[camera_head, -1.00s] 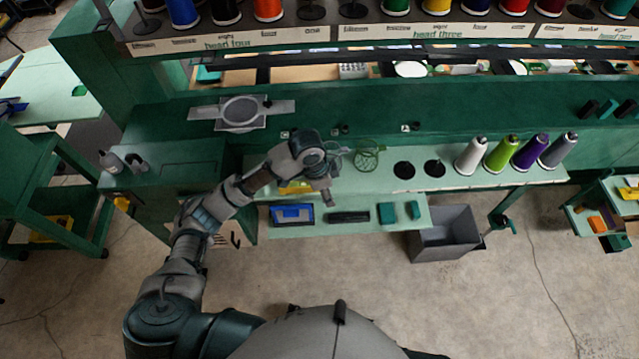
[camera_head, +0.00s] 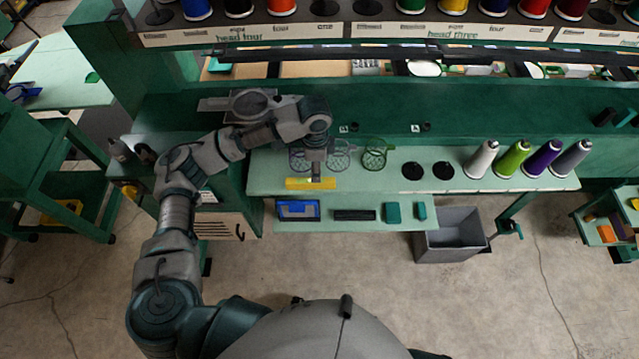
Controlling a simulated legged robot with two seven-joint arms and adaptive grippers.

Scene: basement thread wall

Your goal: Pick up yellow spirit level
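The yellow spirit level (camera_head: 298,184) lies lengthwise along the front edge of the pale green shelf, left of its middle. My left arm comes in from the left and reaches over the shelf. My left gripper (camera_head: 316,176) points down at the level, right of the level's middle, and overlaps it in the picture. The fingers are too small to tell whether they are apart, or whether they touch the level. My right gripper is not in view.
Wire baskets (camera_head: 374,153) stand behind the level. Thread cones (camera_head: 481,159) stand at the right of the shelf. A lower shelf holds a blue tray (camera_head: 298,210), a black bar (camera_head: 354,215) and green boxes (camera_head: 392,212). A grey bin (camera_head: 452,235) stands on the floor.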

